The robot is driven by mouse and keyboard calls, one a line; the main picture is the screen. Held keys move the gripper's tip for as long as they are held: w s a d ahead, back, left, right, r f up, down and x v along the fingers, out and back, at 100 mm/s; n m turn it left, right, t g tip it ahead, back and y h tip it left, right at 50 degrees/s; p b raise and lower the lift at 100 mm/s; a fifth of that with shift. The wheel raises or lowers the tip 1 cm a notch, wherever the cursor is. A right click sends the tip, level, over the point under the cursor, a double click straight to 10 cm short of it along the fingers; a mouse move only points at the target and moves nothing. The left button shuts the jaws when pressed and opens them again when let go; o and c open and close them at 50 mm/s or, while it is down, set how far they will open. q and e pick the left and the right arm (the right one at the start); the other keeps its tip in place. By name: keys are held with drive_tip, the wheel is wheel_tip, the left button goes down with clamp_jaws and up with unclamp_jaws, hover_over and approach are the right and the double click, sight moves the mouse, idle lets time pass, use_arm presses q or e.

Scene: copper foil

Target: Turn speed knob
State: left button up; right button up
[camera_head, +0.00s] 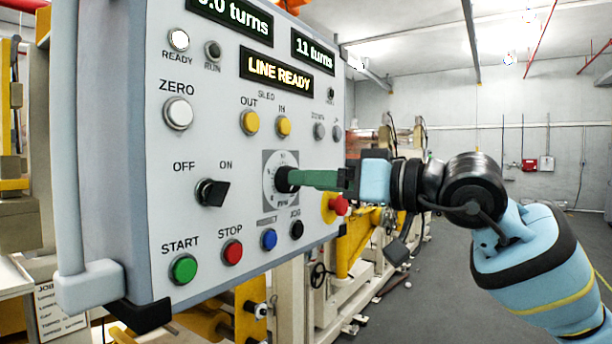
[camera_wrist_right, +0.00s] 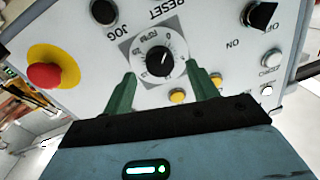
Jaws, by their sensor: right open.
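The speed knob is a black round knob (camera_head: 285,179) on a square grey scale plate with a white dial, on the control panel (camera_head: 215,140). In the right wrist view the knob (camera_wrist_right: 162,61) has a white pointer line, and its dial sits between my two green fingers. My right gripper (camera_head: 299,180) reaches in from the right in the head view, its fingertips close to the knob. In the right wrist view my right gripper (camera_wrist_right: 162,88) is open, with a finger on each side of the dial. Whether a fingertip touches the knob I cannot tell. My left gripper is not in view.
A red emergency button (camera_head: 339,205) sticks out right of the knob. The OFF/ON switch (camera_head: 212,192) is to its left. Blue (camera_head: 269,240) and black (camera_head: 296,229) buttons sit below, yellow buttons (camera_head: 249,122) above. The display reads LINE READY. Machinery stands behind; grey floor (camera_head: 440,290) is open at right.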

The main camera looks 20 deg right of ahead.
drive_tip(key=shift+x, duration=1.4)
drive_tip(key=shift+d, duration=0.1)
drive_tip(key=shift+c, duration=0.2)
drive_tip(key=c, duration=0.9)
